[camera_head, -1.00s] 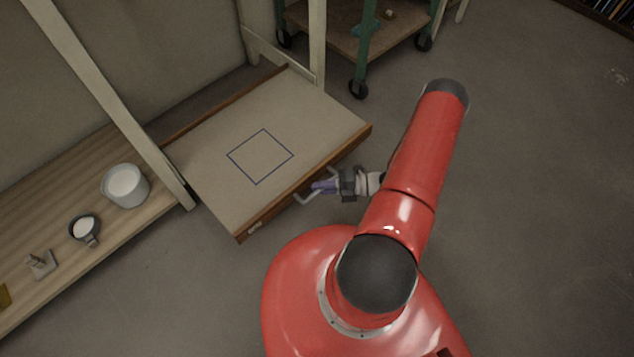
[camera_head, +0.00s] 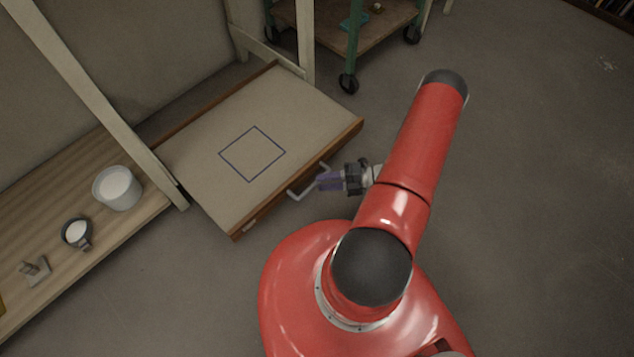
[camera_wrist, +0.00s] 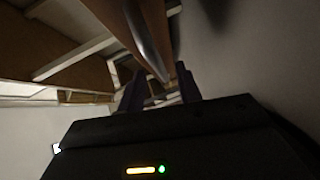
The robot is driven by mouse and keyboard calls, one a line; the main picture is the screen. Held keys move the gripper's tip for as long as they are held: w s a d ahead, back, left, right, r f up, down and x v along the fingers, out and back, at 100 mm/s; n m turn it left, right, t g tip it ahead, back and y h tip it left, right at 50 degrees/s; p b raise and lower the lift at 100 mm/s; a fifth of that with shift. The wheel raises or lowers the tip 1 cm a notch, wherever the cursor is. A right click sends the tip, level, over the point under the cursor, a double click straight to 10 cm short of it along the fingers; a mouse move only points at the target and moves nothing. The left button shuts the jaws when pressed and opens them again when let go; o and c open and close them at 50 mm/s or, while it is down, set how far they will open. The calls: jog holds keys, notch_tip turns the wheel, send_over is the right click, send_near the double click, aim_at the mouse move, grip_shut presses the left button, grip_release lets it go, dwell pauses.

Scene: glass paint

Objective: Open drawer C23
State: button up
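A metal bar handle (camera_head: 302,192) sticks out from the front. My gripper (camera_head: 322,180) is just right of the handle, its purple fingers close to the bar. In the wrist view, my gripper (camera_wrist: 160,88) has its two fingers apart, with the handle (camera_wrist: 148,42) ahead of them and nothing clearly clasped.
A wooden shelf (camera_head: 100,238) at the left holds a white bucket (camera_head: 118,188), a dark cup (camera_head: 77,234) and a small metal piece. A green-legged cart (camera_head: 375,38) stands behind the drawer. Pale posts rise beside the drawer. The floor at the right is clear.

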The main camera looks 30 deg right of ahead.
jog(key=v, duration=0.4)
jog(key=shift+r, duration=0.1)
dwell(0.4)
jog(key=w+a+r+n+g+h+p, duration=0.1)
jog(key=a+r+n+g+h, duration=0.2)
jog(key=r+n, duration=0.6)
jog(key=w+a+r+n+g+h, duration=0.1)
jog(key=a+r+n+g+h, duration=0.15)
jog(key=r+n, duration=0.6)
jog(key=w+a+r+n+g+h+p, duration=0.1)
jog(key=a+r+n+g+h, duration=0.15)
jog(key=r+n, duration=0.65)
jog(key=s+a+r+n+t+h, duration=0.2)
jog(key=s+r+n, duration=0.2)
jog(key=r, duration=0.3)
jog(key=s+a+r+n+t+h+p, duration=0.1)
jog(key=s+a+r+n+t+h, duration=0.1)
jog(key=r+n, duration=0.5)
jog(key=s+a+r+n+t+h, duration=0.2)
jog(key=s+r+n, duration=0.3)
jog(key=r, duration=0.3)
jog(key=shift+s+a+h, duration=0.4)
jog(key=shift+s+a, duration=0.15)
jog(key=shift+a, duration=0.25)
jog(key=shift+a+r+n, duration=0.1)
jog(key=shift+n, duration=0.15)
